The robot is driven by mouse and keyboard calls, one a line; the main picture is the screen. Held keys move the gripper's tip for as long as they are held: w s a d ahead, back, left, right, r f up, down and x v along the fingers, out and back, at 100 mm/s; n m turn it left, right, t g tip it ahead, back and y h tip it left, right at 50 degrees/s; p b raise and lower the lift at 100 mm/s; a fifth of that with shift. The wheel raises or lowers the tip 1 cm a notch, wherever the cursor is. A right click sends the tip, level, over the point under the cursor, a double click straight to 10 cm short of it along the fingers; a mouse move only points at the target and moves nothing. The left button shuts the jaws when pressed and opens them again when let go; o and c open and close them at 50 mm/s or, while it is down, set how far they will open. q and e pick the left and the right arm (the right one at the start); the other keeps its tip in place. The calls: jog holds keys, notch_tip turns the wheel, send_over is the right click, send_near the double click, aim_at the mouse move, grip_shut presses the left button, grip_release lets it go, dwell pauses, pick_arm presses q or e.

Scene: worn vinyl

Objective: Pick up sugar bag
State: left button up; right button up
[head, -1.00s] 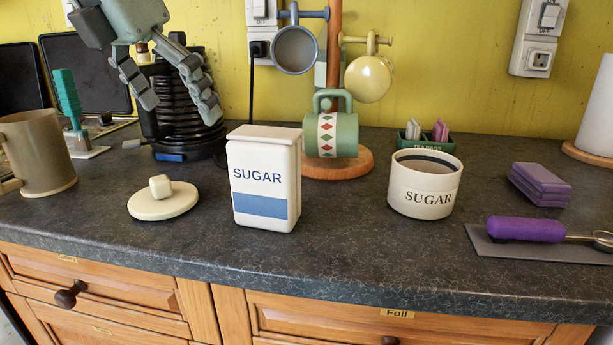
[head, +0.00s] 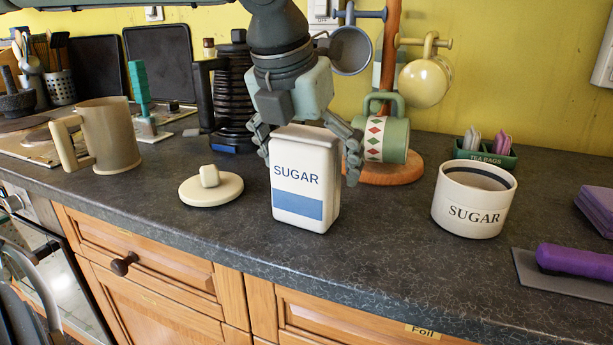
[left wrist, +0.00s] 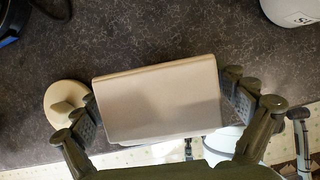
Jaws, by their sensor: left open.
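The sugar bag (head: 305,182) is a white block with blue "SUGAR" lettering and a blue band. It stands upright on the dark worktop near the middle of the head view. My left gripper (head: 306,150) is above and around its top, one finger on each side, jaws open. In the left wrist view the bag's pale top (left wrist: 160,98) lies between the two spread fingers (left wrist: 160,118). The right finger looks very close to the bag; I cannot tell whether it touches. My right gripper is not in view.
A cream lid (head: 211,187) lies just left of the bag. A mug tree with a green mug (head: 395,140) stands close behind it to the right. A sugar pot (head: 474,201) is farther right. The worktop (head: 375,250) in front of the bag is clear.

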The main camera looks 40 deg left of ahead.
aim_at(310, 135)
pick_arm(q)
jog(key=shift+w+f, duration=0.1)
jog(key=shift+f, duration=0.15)
jog(key=c, duration=1.4)
jog(key=shift+c, duration=0.5)
jog(key=shift+r, duration=0.1)
jog(key=shift+r, duration=0.15)
notch_tip(310, 135, up, 4)
jog(key=shift+f, duration=0.25)
jog(key=s+a+r+b, duration=0.1)
jog(key=s+a+r, duration=0.4)
jog(key=a, duration=0.5)
jog(key=shift+a+v, duration=0.2)
jog(key=shift+v, duration=0.85)
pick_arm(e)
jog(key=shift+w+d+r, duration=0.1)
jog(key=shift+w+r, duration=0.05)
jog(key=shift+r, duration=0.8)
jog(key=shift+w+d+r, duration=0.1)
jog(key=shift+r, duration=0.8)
